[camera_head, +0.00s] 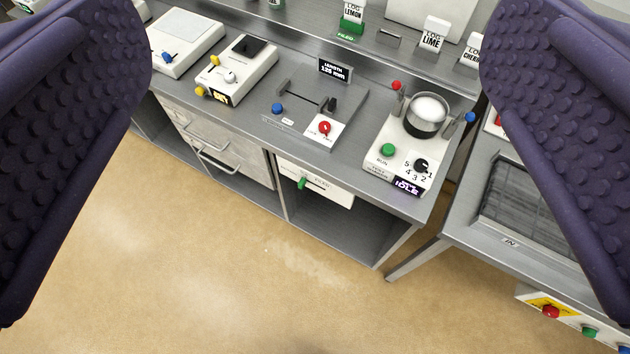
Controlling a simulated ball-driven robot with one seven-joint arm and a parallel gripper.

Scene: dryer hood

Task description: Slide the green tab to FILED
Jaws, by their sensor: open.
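The green tab (302,182) sticks out from the front of a white panel (334,193) under the middle bench's top. It sits left of the middle of a slot in this panel. Small lettering that seems to read FILED lies to the right of the tab. My gripper (316,160) is open and empty, with one purple studded finger at each side of the picture. The tab shows between the fingers, well beyond them and apart from both. Higher up, a green FILED label (348,37) shows below the LOG LEMON card (353,14).
The bench top holds a length gauge (315,103), a white device with a metal bowl (426,116) and a switch box (236,70). Drawers (214,137) are left of the panel, an open shelf below it. The tan floor (180,270) in front is clear.

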